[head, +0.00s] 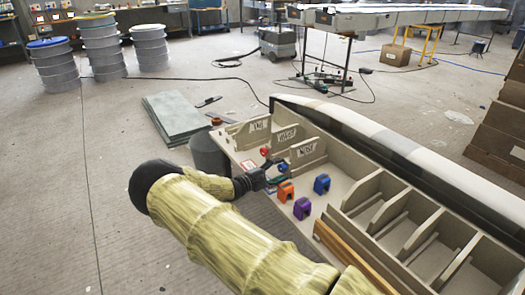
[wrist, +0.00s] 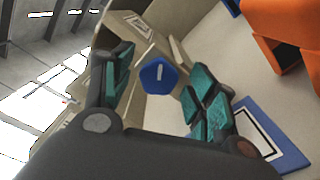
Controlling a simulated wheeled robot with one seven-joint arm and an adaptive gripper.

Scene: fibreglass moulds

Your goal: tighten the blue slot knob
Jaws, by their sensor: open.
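The blue slot knob (wrist: 158,75) shows in the wrist view as a small blue faceted face with a short white slot mark. It appears between my two teal-padded fingers. My gripper (wrist: 163,92) is open, and I cannot tell whether either pad touches the knob. In the head view my gripper (head: 268,178) is over the left end of the beige mould bench, beside a small red knob (head: 265,151). The blue slot knob is hard to make out there, as my gripper partly covers that spot.
An orange block (head: 286,191), a purple block (head: 302,208) and a blue block (head: 322,184) stand close right of my gripper. Upright labelled panels (head: 286,134) rise behind it. A blue-framed card (wrist: 270,132) lies beside the right finger. Divided compartments (head: 425,235) fill the bench's right.

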